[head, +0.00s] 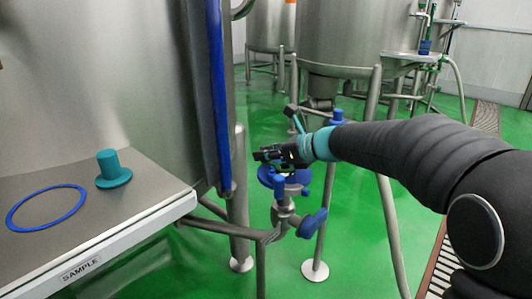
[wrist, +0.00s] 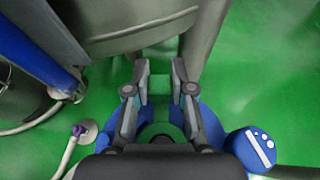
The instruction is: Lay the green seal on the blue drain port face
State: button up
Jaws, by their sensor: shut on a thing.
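My gripper (head: 268,155) is above the blue drain port face (head: 266,177) in the head view. In the wrist view, the two fingers of my gripper (wrist: 160,86) are closed on a small light-green piece, the green seal (wrist: 159,87), which shows only partly against the green floor. The blue port face (wrist: 212,125) shows below and beside the fingers there. My gripper hides much of the face, and I cannot tell whether the seal touches it.
A steel table labelled SAMPLE holds a teal stepped plug (head: 113,171) and a flat blue ring (head: 45,208). A blue-handled valve (head: 312,223) hangs below the port. Steel tank legs (head: 239,200) stand on both sides. Green floor lies open around.

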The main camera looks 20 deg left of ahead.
jog(key=shift+f, duration=0.4)
jog(key=o, duration=0.9)
jog(key=shift+c, duration=0.2)
jog(key=v, duration=1.2)
jog(key=shift+f, duration=0.1)
